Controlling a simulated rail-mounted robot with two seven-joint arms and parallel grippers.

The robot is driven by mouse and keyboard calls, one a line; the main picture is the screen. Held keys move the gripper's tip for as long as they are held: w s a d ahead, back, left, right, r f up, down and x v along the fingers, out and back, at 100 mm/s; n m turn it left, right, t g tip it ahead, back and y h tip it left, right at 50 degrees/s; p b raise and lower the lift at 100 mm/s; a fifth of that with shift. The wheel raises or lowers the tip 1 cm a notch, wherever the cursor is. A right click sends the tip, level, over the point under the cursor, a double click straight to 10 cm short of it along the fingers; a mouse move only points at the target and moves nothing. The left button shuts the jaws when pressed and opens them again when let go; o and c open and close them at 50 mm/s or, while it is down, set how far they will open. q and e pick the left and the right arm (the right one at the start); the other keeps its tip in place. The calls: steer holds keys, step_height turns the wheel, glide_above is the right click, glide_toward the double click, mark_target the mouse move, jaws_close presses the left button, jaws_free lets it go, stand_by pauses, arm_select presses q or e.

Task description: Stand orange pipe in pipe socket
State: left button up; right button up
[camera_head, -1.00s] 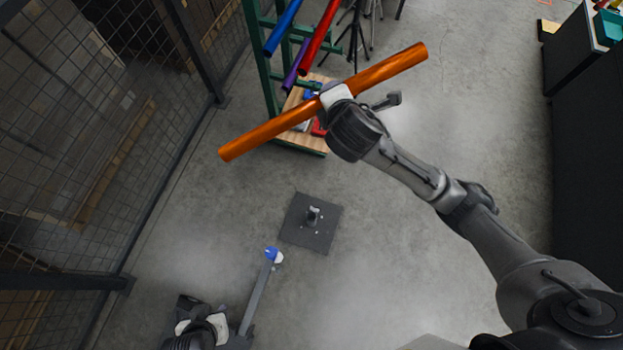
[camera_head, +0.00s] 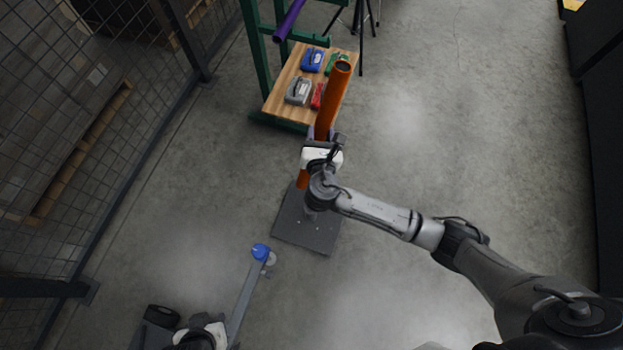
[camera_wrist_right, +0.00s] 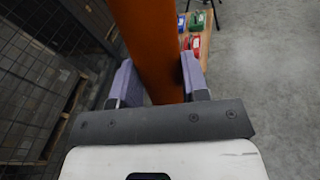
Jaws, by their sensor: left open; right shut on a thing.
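My right gripper (camera_head: 320,138) is shut on the orange pipe (camera_head: 333,103), around its lower part. The pipe is steep, its open top end toward the camera and leaning to the back right in the head view. In the right wrist view the pipe (camera_wrist_right: 152,45) passes between the two purple-grey fingers. A short piece of pipe shows below the hand, over the back of the dark square base plate (camera_head: 308,235). My wrist hides the pipe socket, so I cannot tell whether the pipe's lower end touches it. My left gripper (camera_head: 160,322) is open and low at the bottom left.
A green rack (camera_head: 258,60) stands behind, with a purple pipe (camera_head: 289,20) and a wooden shelf (camera_head: 283,98) holding several small boxes. A wire fence (camera_head: 100,130) runs along the left. A grey bar with a blue tip (camera_head: 261,251) is front left of the plate. Floor to the right is clear.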

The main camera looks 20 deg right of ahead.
steer(key=s+a+f+n+t+b, duration=0.1)
steer(key=f+b, duration=0.7)
steer(key=f, duration=0.3)
steer(key=a+f+n+t+y+b, duration=0.1)
steer(key=a+f+n+b, duration=0.1)
steer(key=f+b, duration=0.6)
step_height(320, 180, down, 3)
steer(key=shift+s+r+n+y, duration=0.15)
steer(key=shift+s+n+y, duration=0.15)
steer(key=shift+s, duration=0.05)
